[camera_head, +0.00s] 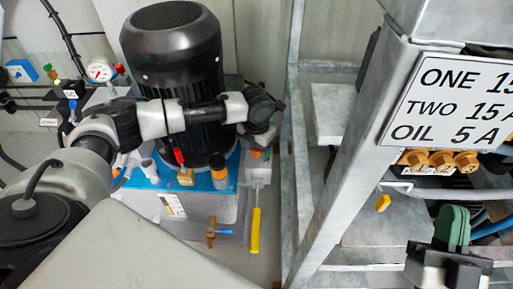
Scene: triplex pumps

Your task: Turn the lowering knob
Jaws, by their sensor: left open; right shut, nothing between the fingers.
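A pump unit with a black motor (172,60) on a blue-topped tank (205,205) stands left of centre. Several small fittings sit on its top: a black-and-orange knob (218,172), a brass block (186,177) and a red-tipped part (179,156). I cannot tell which fitting is the lowering knob. My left arm crosses in front of the motor, and my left gripper (260,128) is open above the right edge of the tank; its fingers are mostly hidden by the wrist. My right gripper (450,240) is shut and empty at the lower right, away from the unit.
A grey metal frame (345,160) stands between my grippers, with a sign (455,105) and brass fittings (440,160). A gauge (100,70) is behind left.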

